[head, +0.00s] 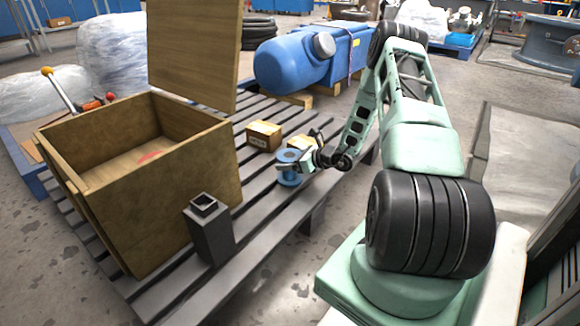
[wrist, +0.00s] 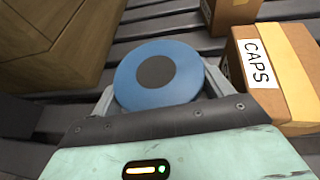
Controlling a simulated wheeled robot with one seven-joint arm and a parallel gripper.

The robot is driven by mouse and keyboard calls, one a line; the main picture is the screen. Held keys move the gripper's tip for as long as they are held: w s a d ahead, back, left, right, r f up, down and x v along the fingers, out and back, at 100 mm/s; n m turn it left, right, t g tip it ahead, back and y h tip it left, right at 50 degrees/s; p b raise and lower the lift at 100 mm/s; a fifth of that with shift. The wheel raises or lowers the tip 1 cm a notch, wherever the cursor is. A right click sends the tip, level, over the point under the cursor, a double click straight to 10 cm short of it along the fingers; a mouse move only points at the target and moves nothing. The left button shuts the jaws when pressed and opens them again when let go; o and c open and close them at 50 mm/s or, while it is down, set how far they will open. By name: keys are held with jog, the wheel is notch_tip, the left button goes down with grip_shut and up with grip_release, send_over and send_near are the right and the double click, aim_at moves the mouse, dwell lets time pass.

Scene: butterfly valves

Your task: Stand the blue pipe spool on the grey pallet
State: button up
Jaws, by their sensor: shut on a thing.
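The blue pipe spool (head: 288,181) is upright at the right part of the grey slatted pallet (head: 262,203), with one round flange up and one down. My gripper (head: 291,166) reaches in from the right and is shut on the spool between its flanges. In the wrist view, the spool's round blue top flange with a dark centre (wrist: 155,72) sits between the two fingers of my gripper (wrist: 160,92). The spool's lower flange looks at or very near the slats; I cannot tell whether it touches them.
An open wooden crate (head: 190,190) stands left on the pallet, its lid raised. A dark square post (head: 210,236) stands in front of it. A carton (head: 263,136) is behind the spool; a "CAPS" box (wrist: 268,75) is close on its right. A blue tank (head: 290,67) lies behind.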

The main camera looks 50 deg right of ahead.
jog(key=shift+f, duration=0.25)
jog(key=shift+f, duration=0.1)
jog(key=o, duration=1.4)
